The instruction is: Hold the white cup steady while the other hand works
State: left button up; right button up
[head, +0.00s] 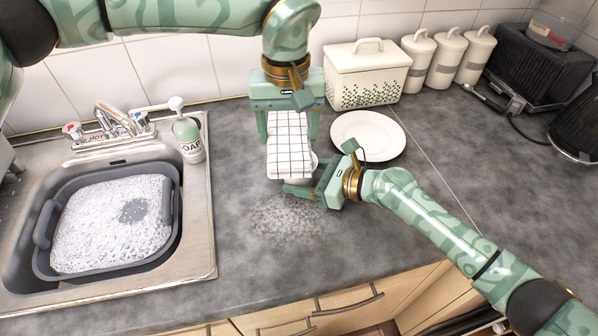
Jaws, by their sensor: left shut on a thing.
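My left gripper (288,130) comes down from above, shut on a white cloth with dark checks (288,150) that hangs between its fingers. The white cup (314,160) is mostly hidden below and behind the cloth; only a bit of its pale side shows. My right gripper (312,180) reaches in from the right at counter height. Its fingers lie close beside the cup, one passing in front of it. I cannot tell whether they are shut on the cup.
A white plate (368,136) lies to the right of the cup. Foam spots (290,218) lie on the counter in front. The sink at left holds a grey basin of suds (110,225), with a soap bottle (188,138) beside it. A bread box (366,75) and canisters (447,55) stand behind.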

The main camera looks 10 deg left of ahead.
dwell(0.4)
jog(key=o, duration=0.9)
jog(key=v, duration=1.2)
jog(key=shift+s+f, duration=0.1)
jog(key=shift+s, duration=0.05)
